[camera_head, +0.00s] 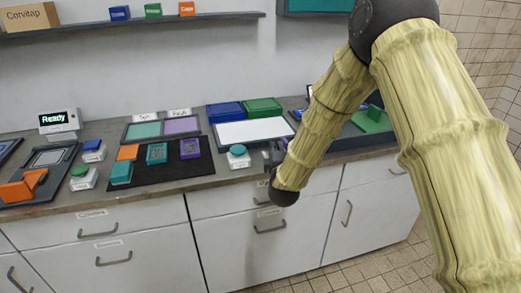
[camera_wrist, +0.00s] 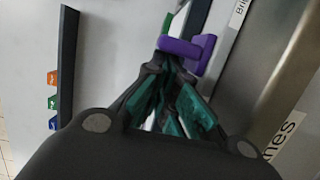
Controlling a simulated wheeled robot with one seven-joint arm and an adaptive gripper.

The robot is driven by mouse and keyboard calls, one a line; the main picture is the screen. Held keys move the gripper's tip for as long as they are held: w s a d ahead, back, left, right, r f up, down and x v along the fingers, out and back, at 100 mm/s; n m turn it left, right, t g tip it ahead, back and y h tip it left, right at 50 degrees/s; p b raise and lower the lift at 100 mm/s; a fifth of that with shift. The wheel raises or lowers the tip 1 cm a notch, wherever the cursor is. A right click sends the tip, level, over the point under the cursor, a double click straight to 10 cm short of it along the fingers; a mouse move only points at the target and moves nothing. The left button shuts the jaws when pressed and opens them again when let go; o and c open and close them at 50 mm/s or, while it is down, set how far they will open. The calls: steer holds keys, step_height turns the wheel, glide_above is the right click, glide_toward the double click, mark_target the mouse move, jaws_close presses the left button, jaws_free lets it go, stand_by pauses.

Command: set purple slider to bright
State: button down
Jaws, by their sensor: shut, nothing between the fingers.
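The purple slider handle (camera_wrist: 188,52) is in the wrist view, straight ahead of my fingertips. My gripper (camera_wrist: 172,72) is shut and empty, its fingertips at or just short of the handle; I cannot tell whether they touch. A label beginning "Bri" (camera_wrist: 238,14) is beside the handle, and a cut-off label ending "nes" (camera_wrist: 284,142) is at the lower right. In the head view my gripper (camera_head: 273,155) is low over the counter's front edge, partly hidden by my arm. The slider cannot be made out there.
The counter (camera_head: 60,205) holds a black mat (camera_head: 195,178) with coloured blocks, a white panel (camera_head: 240,132) and a teal-topped button (camera_head: 238,153). A green object (camera_head: 372,118) stands right of my arm. Drawers (camera_head: 235,205) are below. A wall shelf (camera_head: 90,30) carries small boxes.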

steer(key=d, duration=0.2)
steer(key=w+d, duration=0.1)
steer(key=d, duration=0.1)
steer(key=shift+w+d+r, duration=0.2)
steer(key=shift+d, duration=0.1)
